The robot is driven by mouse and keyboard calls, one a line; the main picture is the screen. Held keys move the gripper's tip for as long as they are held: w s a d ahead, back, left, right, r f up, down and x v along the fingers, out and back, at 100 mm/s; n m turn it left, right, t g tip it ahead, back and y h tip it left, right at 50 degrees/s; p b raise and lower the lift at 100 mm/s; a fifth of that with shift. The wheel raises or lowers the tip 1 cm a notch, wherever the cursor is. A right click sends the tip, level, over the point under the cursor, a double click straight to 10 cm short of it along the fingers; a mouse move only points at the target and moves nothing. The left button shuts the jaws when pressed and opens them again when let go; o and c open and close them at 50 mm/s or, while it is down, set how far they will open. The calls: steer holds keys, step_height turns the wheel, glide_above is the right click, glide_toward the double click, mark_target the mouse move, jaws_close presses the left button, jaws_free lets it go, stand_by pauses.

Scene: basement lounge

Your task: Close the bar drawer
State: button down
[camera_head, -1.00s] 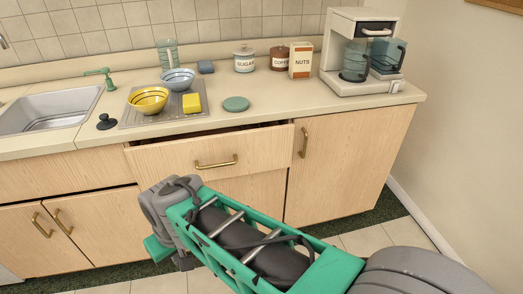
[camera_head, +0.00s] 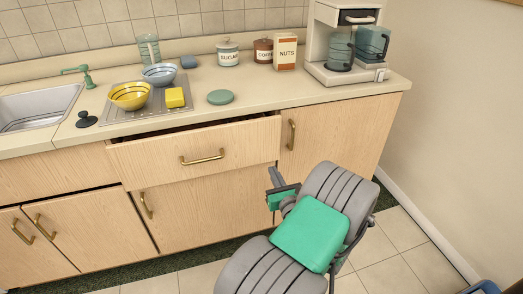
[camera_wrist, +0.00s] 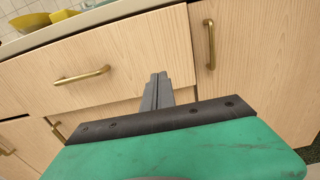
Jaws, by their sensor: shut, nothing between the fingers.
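The bar drawer (camera_head: 196,150) stands partly open under the counter, its wooden front pulled out and a dark gap showing along its top edge. Its brass handle (camera_head: 202,157) is in the middle of the front. In the wrist view the drawer front (camera_wrist: 110,65) fills the upper left, with the handle (camera_wrist: 82,76) left of the fingers. My gripper (camera_wrist: 158,80) is shut and empty, its fingertips low in front of the drawer's right part; I cannot tell whether they touch it. In the head view my gripper (camera_head: 272,178) is right of and below the drawer front, partly hidden by my wrist.
The counter (camera_head: 290,92) holds a yellow bowl (camera_head: 129,96), a blue bowl (camera_head: 160,75), jars, a nuts box (camera_head: 286,52) and a coffee machine (camera_head: 345,45). A cupboard door (camera_head: 340,135) is right of the drawer. A wall (camera_head: 460,130) bounds the right side.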

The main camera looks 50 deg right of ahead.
mark_target(259, 143)
steer(key=x, duration=1.2)
steer(key=shift+w+f, duration=0.1)
steer(key=shift+w, duration=0.25)
steer(key=shift+w+d, duration=0.15)
steer(key=p+x, duration=0.1)
steer(key=x, duration=0.3)
steer(key=shift+w, duration=0.1)
steer(key=shift+w+d+r, duration=0.1)
steer(key=shift+d+r, duration=0.1)
steer(key=shift+r, duration=0.2)
steer(key=shift+a, duration=0.1)
